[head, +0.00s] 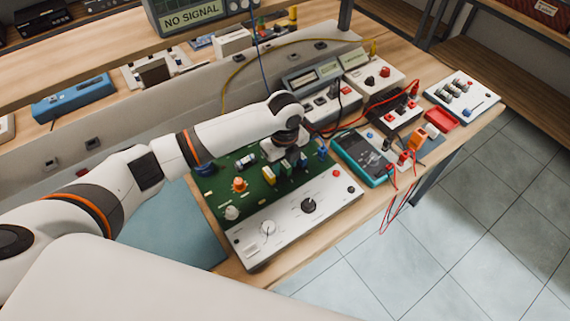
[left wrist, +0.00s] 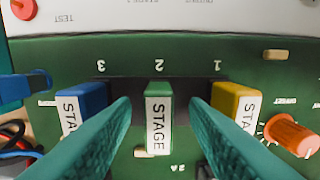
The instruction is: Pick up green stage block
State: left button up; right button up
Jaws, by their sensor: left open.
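The green stage block (left wrist: 159,115), with a white STAGE label, stands upright in the slot marked 2 on the green board (left wrist: 290,70). In the left wrist view my left gripper (left wrist: 160,106) is open, its two teal fingers on either side of the green block with visible gaps. A blue stage block (left wrist: 84,98) stands at slot 3, left of the green one, and a yellow stage block (left wrist: 238,100) at slot 1, right of it. The fingers partly cover both. In the head view my left gripper (head: 288,157) is over the board and hides much of the blocks. My right gripper is out of view.
An orange knob (left wrist: 292,135) rises from the board near the yellow block. A white control panel (head: 290,222) runs along the board's front. A teal multimeter (head: 363,157) with red leads lies to the right. Instruments, including a grey display unit (head: 310,78), stand behind.

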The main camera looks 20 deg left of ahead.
aim_at(285, 163)
pick_arm(q)
jog(key=shift+f, duration=0.15)
grip_shut()
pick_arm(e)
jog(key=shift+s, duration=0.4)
pick_arm(q)
jog(key=shift+w+r, duration=0.1)
jog(key=shift+r, duration=0.2)
notch_tip(285, 163, up, 10)
jog(key=shift+f+b, duration=0.2)
jog(key=shift+b, duration=0.6)
jog(key=c, duration=0.7)
grip_release()
grip_shut()
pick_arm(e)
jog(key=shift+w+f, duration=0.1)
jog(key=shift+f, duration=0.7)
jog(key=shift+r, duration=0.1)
